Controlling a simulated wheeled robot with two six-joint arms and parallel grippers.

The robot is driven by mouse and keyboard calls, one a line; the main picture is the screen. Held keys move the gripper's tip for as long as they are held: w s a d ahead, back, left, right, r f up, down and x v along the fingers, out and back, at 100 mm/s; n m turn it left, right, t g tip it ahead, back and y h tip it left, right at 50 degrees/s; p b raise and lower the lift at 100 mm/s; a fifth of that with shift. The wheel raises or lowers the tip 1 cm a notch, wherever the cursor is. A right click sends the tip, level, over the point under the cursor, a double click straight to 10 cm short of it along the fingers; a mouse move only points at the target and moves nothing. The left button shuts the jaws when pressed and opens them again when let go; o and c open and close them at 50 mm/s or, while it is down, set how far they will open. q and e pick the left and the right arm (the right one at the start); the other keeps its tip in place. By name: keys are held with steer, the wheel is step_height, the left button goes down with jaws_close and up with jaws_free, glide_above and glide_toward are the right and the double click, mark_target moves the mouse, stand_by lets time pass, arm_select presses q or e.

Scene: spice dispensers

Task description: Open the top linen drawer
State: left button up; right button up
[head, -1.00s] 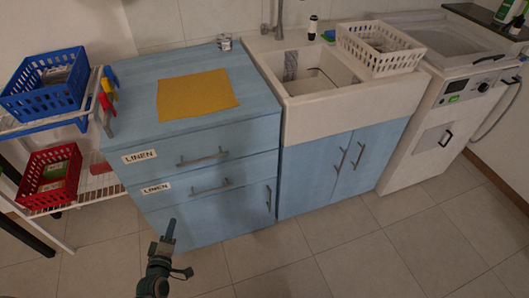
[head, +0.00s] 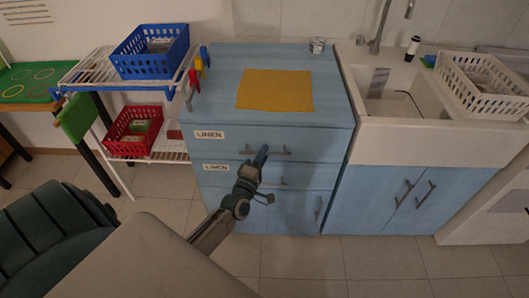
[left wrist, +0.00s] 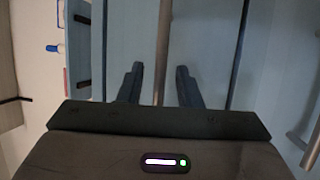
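The top linen drawer (head: 225,146) is the upper front of the blue cabinet and looks closed. It has a "LINEN" label (head: 210,134) and a thin horizontal bar handle (head: 281,153). My left gripper (head: 261,156) is in front of this handle. In the left wrist view the handle bar (left wrist: 163,45) runs upright between the two open fingers of the left gripper (left wrist: 158,84), with a gap to each side. My right gripper is not in view.
A second linen drawer (head: 240,171) and a cupboard door lie below. An orange cloth (head: 275,90) lies on the cabinet top. A wire rack with a blue basket (head: 150,52) and a red basket (head: 134,130) stands left. A sink unit (head: 430,137) stands right.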

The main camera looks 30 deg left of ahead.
arm_select(q)
steer(key=shift+w+r, duration=0.1)
steer(key=shift+w, duration=0.4)
steer(key=shift+c, duration=0.2)
jaws_close()
steer(key=shift+s, duration=0.1)
